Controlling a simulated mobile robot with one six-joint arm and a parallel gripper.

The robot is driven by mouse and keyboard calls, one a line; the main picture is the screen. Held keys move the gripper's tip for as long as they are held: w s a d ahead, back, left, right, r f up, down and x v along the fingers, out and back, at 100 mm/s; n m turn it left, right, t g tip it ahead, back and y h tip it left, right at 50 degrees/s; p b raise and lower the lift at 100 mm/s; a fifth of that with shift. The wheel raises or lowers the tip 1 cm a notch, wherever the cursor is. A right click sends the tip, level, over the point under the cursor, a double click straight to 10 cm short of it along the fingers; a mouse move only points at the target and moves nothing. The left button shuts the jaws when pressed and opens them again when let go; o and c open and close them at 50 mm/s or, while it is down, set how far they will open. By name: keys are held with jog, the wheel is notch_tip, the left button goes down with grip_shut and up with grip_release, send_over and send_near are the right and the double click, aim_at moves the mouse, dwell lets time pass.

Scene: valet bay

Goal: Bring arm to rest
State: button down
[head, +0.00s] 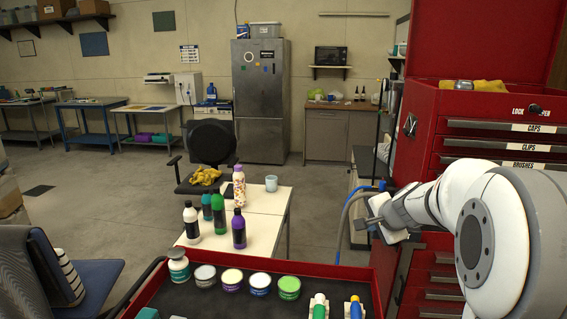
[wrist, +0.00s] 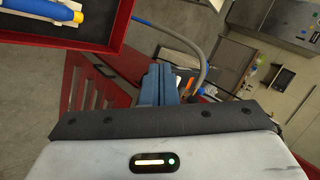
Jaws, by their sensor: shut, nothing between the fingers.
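My arm reaches in from the right of the head view, in front of the red tool cabinet (head: 470,225). My gripper (head: 370,221) is at its left end, above the back right side of the red-rimmed tray (head: 141,290). In the wrist view my gripper (wrist: 160,84) shows as blue-grey fingers close together, shut and holding nothing. A corner of the tray, with a blue-and-yellow tool (wrist: 45,10) in it, shows at the upper left of the wrist view.
Several round tins, such as the green-lidded one (head: 289,287), stand in the tray. Bottles and a mug (head: 271,183) stand on a pale table (head: 262,205) behind it. A blue chair (head: 85,275) is at the left. A hose (head: 345,215) runs close to my gripper.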

jog(key=s+a+n+g+y, duration=0.1)
jog(key=s+a+n+g, duration=0.1)
jog(key=s+a+n, duration=0.45)
jog(key=s+a+n+g, duration=0.1)
jog(key=s+a, duration=0.2)
jog(key=s, duration=0.6)
jog(key=s+f+n+g+h, duration=0.1)
jog(key=s+f+n, duration=0.1)
jog(key=s, duration=0.5)
jog(key=s+f+n+g+h, duration=0.1)
jog(key=s+n, duration=0.3)
jog(key=s, duration=0.4)
jog(key=shift+a+f+g, duration=0.15)
jog(key=shift+f+g, duration=0.35)
jog(key=shift+g, duration=0.1)
